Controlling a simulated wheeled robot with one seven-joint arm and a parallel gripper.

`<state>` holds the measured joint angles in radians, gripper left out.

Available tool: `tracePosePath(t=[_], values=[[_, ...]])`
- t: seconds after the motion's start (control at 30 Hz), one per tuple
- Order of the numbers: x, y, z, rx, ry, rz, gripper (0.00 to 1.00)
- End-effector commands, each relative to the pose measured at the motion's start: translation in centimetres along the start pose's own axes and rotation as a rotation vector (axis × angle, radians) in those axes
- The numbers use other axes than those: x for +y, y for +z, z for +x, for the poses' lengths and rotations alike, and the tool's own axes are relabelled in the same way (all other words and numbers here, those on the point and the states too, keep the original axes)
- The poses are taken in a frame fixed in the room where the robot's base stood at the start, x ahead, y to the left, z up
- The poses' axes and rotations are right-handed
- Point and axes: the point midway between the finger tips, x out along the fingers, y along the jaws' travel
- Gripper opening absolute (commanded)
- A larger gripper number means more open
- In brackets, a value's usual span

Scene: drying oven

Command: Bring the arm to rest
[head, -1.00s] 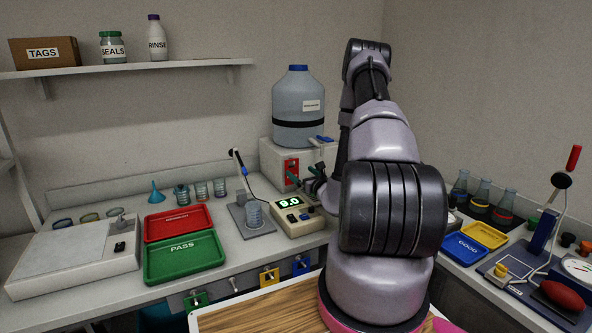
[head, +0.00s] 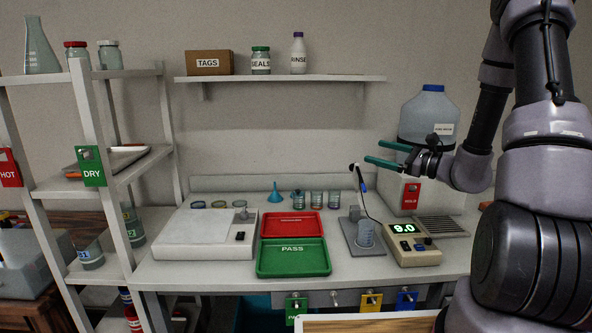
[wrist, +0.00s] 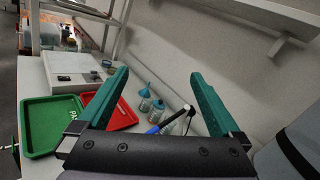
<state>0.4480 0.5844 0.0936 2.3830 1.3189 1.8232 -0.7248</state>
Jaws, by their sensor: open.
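My gripper (head: 388,154) is raised above the bench at the right in the head view, in front of the large grey bottle (head: 428,118). Its two green fingers point left and are spread apart with nothing between them. In the wrist view the fingers (wrist: 158,97) also stand wide apart and empty. My arm rises along the right side of the head view, with its elbow bent high and the forearm reaching down to the gripper.
A wall shelf (head: 280,78) hangs above; a rack (head: 85,150) stands left.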

Motion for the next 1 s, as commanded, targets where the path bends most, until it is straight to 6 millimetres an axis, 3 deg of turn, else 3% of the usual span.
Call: tracePosePath(t=[0.03,0.2,0.4,0.5,0.73,1.0], values=[[1.8,2.7,0.7,0.0,0.101,-0.061,1.0],[8.2,8.3,0.7,0.052,0.418,-0.251,1.0],[14.1,12.3,-2.0,0.175,0.725,-0.529,1.0],[15.9,13.6,-4.1,0.257,0.843,-0.686,1.0],[16.9,16.0,-9.2,0.481,1.008,-1.093,1.0],[14.6,19.9,-13.9,0.727,0.999,-1.537,1.0]])
